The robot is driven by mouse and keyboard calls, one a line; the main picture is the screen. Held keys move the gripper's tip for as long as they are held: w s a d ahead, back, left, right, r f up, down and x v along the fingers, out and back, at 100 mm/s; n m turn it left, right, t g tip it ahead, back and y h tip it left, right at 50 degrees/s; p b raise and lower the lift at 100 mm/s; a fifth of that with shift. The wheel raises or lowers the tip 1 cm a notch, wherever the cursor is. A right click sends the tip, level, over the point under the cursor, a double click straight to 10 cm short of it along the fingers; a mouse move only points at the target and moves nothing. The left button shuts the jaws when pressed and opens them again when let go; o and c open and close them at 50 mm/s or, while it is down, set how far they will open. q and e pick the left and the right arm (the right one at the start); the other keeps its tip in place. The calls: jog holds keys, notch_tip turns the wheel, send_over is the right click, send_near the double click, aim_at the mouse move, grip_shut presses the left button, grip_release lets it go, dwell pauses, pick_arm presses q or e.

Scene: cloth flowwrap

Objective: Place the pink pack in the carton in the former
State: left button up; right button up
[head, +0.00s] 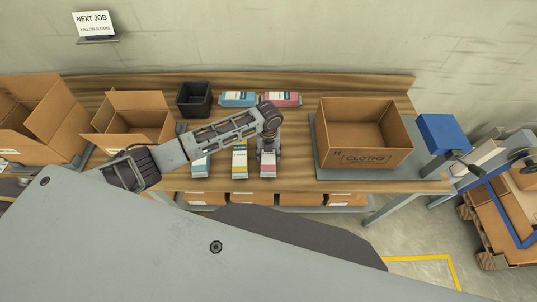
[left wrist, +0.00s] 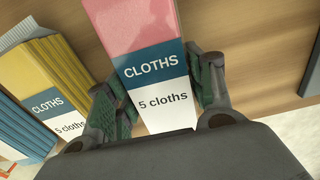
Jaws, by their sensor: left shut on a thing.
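A pink pack (head: 267,170) with a blue and white label reading "CLOTHS, 5 cloths" stands near the table's front edge. My left gripper (head: 268,152) comes down over it and is shut on it. In the left wrist view the pink pack (left wrist: 150,50) is between the two green-padded fingers. I cannot tell whether it still touches the table. The open carton (head: 364,157) marked "CLOTHS" sits in a grey former (head: 322,155) to the right; the part of its floor I see looks empty. My right gripper is not in view.
A yellow pack (head: 239,161) and a blue pack (head: 201,168) stand left of the held pack. Another pink pack (head: 283,99) and a blue pack (head: 238,99) lie behind. A black bin (head: 194,99) and open boxes (head: 133,123) are at left. Table is clear just left of the former.

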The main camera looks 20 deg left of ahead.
pick_arm(q)
jog(key=shift+r, duration=0.15)
jog(key=shift+r+b, duration=0.4)
jog(key=shift+r, duration=4.5)
jog(key=shift+n, duration=0.4)
